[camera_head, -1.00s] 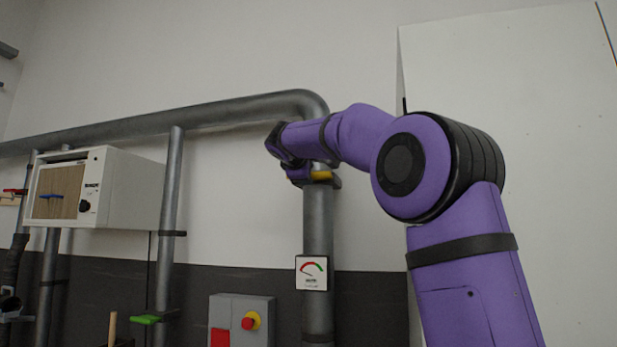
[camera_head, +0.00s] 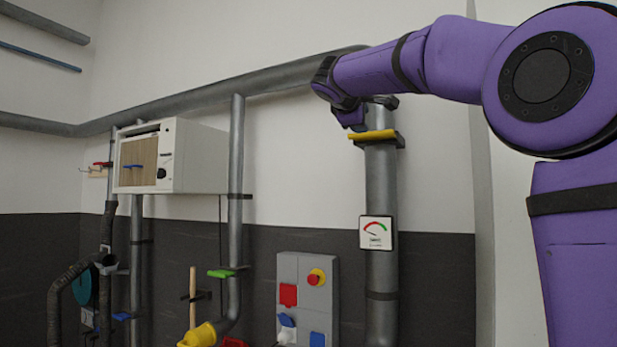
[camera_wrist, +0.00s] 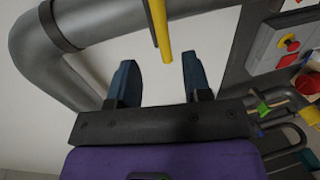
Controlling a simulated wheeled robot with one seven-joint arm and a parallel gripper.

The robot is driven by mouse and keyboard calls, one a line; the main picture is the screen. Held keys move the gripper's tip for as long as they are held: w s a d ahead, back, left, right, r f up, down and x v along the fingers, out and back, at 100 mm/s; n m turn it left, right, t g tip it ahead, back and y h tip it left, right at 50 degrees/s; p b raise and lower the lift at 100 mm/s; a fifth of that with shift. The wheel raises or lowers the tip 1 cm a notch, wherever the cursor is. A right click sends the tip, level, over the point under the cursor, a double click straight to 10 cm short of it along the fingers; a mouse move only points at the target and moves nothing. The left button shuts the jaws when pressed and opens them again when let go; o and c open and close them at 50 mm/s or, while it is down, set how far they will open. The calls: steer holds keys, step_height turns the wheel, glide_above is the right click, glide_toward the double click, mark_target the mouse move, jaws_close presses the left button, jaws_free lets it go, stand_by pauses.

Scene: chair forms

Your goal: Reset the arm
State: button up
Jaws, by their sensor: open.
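My purple arm reaches in from the right in the head view, its wrist end close to the top of the vertical grey pipe (camera_head: 382,190). The fingers are hidden in the head view. In the wrist view my gripper (camera_wrist: 158,82) is open, its two dark blue fingers apart with nothing held between them. A yellow lever handle (camera_wrist: 161,32) lies just beyond the fingertips, roughly between them and not gripped. In the head view the yellow handle (camera_head: 372,135) sits on the pipe just below my wrist.
A gauge (camera_head: 377,232) is fixed on that pipe. A grey box with a red button (camera_head: 317,277) is on the wall to its left. A white cabinet (camera_head: 196,156), a green lever (camera_head: 221,273) and a yellow nozzle (camera_head: 198,336) stand further left. A long pipe (camera_head: 200,98) runs along the wall above.

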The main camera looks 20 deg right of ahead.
steer(key=s+a+f+m+g+y, duration=0.1)
steer(key=s+a+f+y, duration=0.3)
steer(key=s+f, duration=0.7)
steer(key=s+a+f+m+g+y, duration=0.2)
steer(key=s+a+f+m+y, duration=0.2)
steer(key=s+f, duration=0.7)
steer(key=s+a+f+m+g+y, duration=0.1)
steer(key=s+a+f+y, duration=0.3)
steer(key=s+f, duration=0.7)
step_height(320, 180, down, 10)
steer(key=shift+a+r+m+g, duration=0.3)
steer(key=shift+a+m, duration=0.5)
steer(key=shift+a, duration=0.25)
